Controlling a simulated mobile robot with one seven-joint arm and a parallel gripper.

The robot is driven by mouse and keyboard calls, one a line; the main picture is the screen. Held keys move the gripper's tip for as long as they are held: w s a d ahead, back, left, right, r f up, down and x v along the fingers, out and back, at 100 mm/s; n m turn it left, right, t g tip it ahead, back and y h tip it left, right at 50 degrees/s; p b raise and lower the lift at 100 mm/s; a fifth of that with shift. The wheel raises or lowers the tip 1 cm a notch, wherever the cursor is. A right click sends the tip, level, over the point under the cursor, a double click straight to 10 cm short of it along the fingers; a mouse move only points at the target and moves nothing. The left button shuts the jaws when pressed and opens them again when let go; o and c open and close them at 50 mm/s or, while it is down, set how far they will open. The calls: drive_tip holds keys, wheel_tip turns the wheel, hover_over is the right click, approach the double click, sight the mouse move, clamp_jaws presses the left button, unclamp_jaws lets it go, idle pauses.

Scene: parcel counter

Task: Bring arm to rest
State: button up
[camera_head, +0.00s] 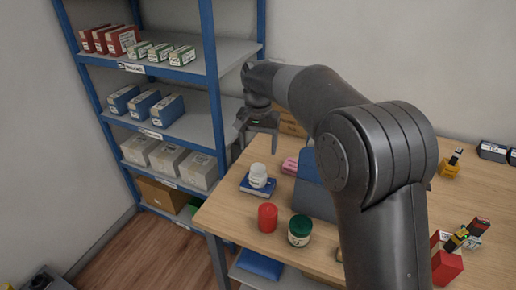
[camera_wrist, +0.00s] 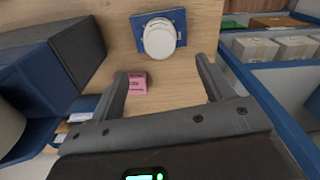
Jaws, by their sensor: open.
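My arm reaches across the head view from the lower right toward the shelf. My gripper (camera_head: 257,125) is above the far left part of the wooden counter (camera_head: 345,238), near the shelf. In the wrist view my gripper (camera_wrist: 165,75) has its two fingers spread wide with nothing held between them. A white jar (camera_wrist: 159,40) on a blue box (camera_wrist: 181,22) lies beyond the fingertips. The jar (camera_head: 258,175) and blue box (camera_head: 258,188) also show in the head view, on the counter. A pink box (camera_wrist: 138,83) is near the left finger. My arm hides part of the counter.
A blue and grey shelf (camera_head: 222,52) with boxes stands at the left. A red cylinder (camera_head: 267,217), a green jar (camera_head: 299,231) and a blue bin (camera_head: 311,190) stand on the counter. A red holder (camera_head: 446,266) is at the right.

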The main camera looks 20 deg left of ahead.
idle(0.3)
drive_tip(key=s+d+r+n+y, duration=0.1)
drive_tip(key=s+d+r, duration=0.3)
drive_tip(key=d+r, duration=0.4)
drive_tip(key=s+d+r+y, duration=0.1)
drive_tip(key=s+d+r, duration=0.2)
drive_tip(key=d+r, duration=0.45)
drive_tip(key=s+d+f+m+t, duration=0.15)
drive_tip(key=s+d, duration=0.25)
drive_tip(key=d, duration=0.4)
drive_tip(key=s+d+f+t, duration=0.1)
drive_tip(key=s+d+t, duration=0.15)
drive_tip(key=d, duration=0.55)
drive_tip(key=s+d+f+m+t+h, duration=0.1)
drive_tip(key=s+d+f+h, duration=0.1)
drive_tip(key=s+d+f, duration=0.5)
drive_tip(key=s+d, duration=0.3)
drive_tip(key=shift+s+d+f+t, duration=0.2)
drive_tip(key=shift+s+d+t, duration=0.05)
drive_tip(key=shift+s+t, duration=0.05)
